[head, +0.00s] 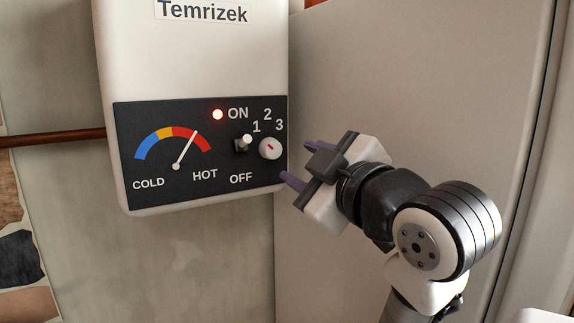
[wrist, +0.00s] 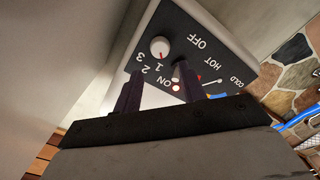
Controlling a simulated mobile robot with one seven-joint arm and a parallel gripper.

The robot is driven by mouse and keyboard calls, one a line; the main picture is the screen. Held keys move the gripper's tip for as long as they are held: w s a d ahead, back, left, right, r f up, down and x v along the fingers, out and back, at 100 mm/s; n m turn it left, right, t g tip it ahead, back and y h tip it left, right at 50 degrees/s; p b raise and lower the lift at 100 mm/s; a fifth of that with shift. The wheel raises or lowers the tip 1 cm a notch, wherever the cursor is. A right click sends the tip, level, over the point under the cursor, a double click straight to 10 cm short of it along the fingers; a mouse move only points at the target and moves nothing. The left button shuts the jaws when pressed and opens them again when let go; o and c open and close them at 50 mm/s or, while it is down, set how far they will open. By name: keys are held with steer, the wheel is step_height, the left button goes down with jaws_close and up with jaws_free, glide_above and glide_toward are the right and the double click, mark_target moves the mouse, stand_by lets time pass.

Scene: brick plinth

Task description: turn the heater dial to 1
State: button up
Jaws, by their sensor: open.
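The heater dial (head: 270,148) is a small round white knob with a short red mark, at the right of the heater's dark panel. The numbers 1, 2 and 3 arc above it; I cannot tell surely which one the mark points to. The dial also shows in the wrist view (wrist: 158,46), beyond my fingertips, with its mark on the side near the numbers. My gripper (head: 305,163) is open and empty, right of the dial and apart from it. Its two dark purple fingers point toward the panel, and they also show in the wrist view (wrist: 160,84).
A toggle switch (head: 243,143) stands out just left of the dial, between ON and OFF. The gauge (head: 175,150) needle points into the red. A grey wall panel (head: 400,80) stands right of the heater, behind my arm.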

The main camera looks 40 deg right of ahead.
steer(key=b+v, duration=0.1)
steer(key=v, duration=0.4)
steer(key=shift+s, duration=0.25)
stand_by(0.3)
